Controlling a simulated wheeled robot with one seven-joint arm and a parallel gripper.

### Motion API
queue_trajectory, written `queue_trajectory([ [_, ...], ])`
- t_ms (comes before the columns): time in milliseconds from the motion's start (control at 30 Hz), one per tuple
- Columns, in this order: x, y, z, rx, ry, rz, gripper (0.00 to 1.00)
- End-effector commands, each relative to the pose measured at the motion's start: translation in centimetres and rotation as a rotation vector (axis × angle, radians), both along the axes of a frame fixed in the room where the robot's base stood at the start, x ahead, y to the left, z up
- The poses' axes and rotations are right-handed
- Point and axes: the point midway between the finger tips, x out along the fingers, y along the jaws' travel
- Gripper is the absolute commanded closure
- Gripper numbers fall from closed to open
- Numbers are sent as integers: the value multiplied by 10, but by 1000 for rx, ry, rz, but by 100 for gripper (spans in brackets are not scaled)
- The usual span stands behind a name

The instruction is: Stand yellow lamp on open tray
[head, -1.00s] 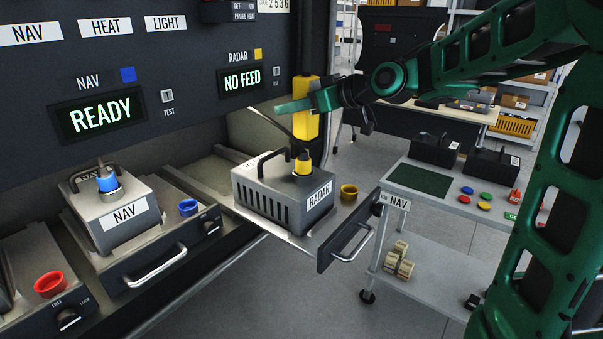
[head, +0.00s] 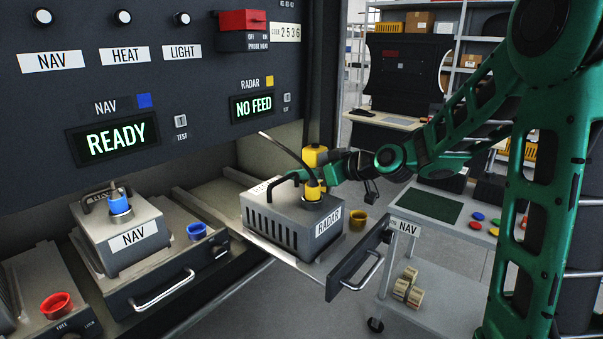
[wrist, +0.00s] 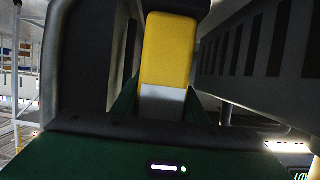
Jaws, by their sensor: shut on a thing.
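The yellow lamp (head: 315,155) shows only its top in the head view, behind the grey RADAR unit (head: 283,222); its lower part is hidden there. My gripper (head: 328,174) is shut on the lamp, on the far side of the unit. In the wrist view the lamp (wrist: 168,50) is a yellow block with a grey part below, between my green fingers. The open tray (head: 345,247) is pulled out of the rack and carries the RADAR unit and a small yellow cup (head: 358,220). I cannot tell whether the lamp touches the tray.
A yellow plug (head: 313,190) with a dark cable rises from the RADAR unit, close to my gripper. The NAV unit (head: 122,240) stands to the left. A cart (head: 450,225) with coloured discs is on the right. A slotted grey surface (wrist: 245,45) is close beside the lamp.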

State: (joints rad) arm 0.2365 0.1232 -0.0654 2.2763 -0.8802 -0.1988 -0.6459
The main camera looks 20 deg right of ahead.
Motion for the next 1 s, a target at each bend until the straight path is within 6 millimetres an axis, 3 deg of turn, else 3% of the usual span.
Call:
queue_trajectory([
  [200,0,0,0,1,-1,0,94],
  [233,0,0,-1,0,0,0,54],
  [300,0,0,-1,0,0,0,42],
  [667,-2,-2,2,0,-2,-1,42],
  [1000,-44,-33,22,-1,-2,-4,42],
])
